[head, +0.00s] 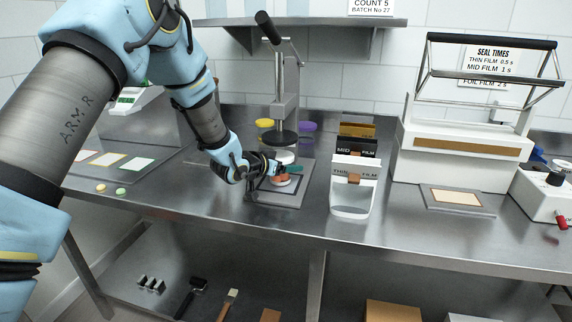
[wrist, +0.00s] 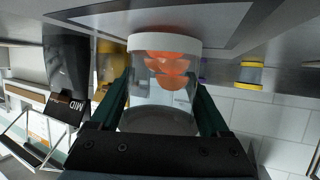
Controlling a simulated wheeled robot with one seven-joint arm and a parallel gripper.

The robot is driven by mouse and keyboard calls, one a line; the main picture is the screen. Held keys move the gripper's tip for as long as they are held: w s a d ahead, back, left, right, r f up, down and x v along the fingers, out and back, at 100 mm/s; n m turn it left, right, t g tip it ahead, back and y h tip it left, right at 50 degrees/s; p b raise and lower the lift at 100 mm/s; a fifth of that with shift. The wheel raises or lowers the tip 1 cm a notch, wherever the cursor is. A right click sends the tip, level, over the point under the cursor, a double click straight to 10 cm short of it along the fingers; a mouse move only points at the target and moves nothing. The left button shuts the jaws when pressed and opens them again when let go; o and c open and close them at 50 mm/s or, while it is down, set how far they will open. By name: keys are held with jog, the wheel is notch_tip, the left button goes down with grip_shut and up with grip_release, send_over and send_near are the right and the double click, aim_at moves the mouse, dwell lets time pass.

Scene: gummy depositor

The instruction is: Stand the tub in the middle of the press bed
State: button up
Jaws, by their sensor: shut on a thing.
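The tub (wrist: 160,95) is a clear cylinder with a white end band and orange gummies inside. In the wrist view it sits between the two dark green fingers of my gripper (wrist: 160,115), which is shut on it. In the head view the tub (head: 281,179) is partly hidden by my gripper (head: 284,170). It is over the press bed (head: 290,198), a grey plate under the lever press (head: 285,115). The white end faces the bed (wrist: 225,25). I cannot tell whether the tub touches the bed.
The press column and its dark round head stand close above the tub. Yellow (head: 265,123) and purple (head: 307,127) lidded tubs stand behind. Film holders (head: 354,180) stand to the right, then a white sealer (head: 465,150). Gummies (head: 121,191) lie at the left.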

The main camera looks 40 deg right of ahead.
jog(key=shift+f, duration=0.1)
jog(key=shift+f, duration=0.15)
jog(key=o, duration=1.2)
